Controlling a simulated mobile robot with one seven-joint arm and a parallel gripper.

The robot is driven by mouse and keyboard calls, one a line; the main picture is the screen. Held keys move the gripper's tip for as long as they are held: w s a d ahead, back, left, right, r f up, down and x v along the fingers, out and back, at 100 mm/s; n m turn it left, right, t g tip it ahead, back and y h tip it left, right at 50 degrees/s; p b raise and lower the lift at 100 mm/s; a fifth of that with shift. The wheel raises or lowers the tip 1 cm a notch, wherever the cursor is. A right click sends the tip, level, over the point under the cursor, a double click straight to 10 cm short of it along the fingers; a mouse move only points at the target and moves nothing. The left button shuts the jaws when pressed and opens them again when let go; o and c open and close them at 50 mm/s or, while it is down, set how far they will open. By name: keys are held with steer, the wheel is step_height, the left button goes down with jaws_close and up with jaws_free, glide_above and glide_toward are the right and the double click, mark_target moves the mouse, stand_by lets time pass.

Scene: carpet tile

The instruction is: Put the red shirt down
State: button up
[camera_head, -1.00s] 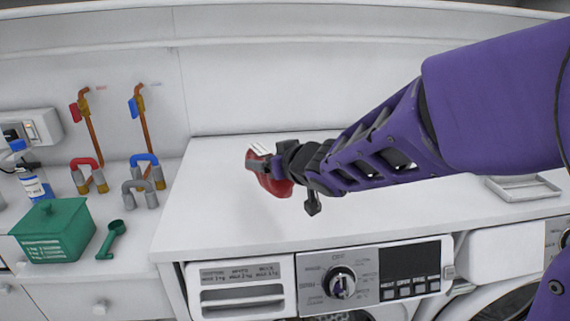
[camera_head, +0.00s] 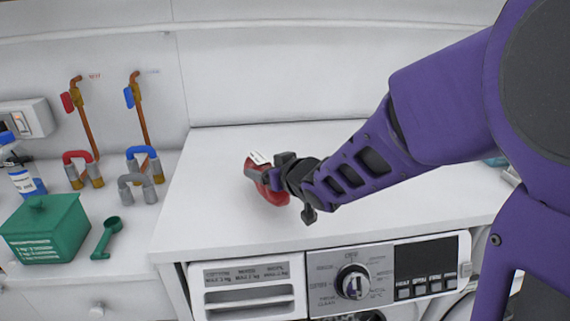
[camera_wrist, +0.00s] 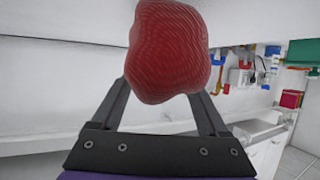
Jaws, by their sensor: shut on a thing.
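The red shirt (camera_head: 268,190) is a small bunched red bundle with a white tag at its top. My gripper (camera_head: 262,178) is shut on it, over the white top of the washing machine (camera_head: 215,205). The shirt's lower edge looks close to the top, but I cannot tell whether it touches. In the wrist view the shirt (camera_wrist: 167,50) fills the space between the two dark fingers (camera_wrist: 165,98).
A green box (camera_head: 45,232), a green scoop (camera_head: 106,238) and bent pipe pieces (camera_head: 143,175) stand on the counter at left. The washer top around the shirt is clear. Pipes with red and blue valves (camera_head: 129,97) are on the wall.

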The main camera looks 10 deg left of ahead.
steer(key=shift+f+b, duration=0.3)
steer(key=shift+f, duration=1.25)
steer(key=shift+f, duration=0.1)
steer(key=shift+f, duration=0.15)
steer(key=o, duration=1.4)
steer(key=shift+r, duration=0.3)
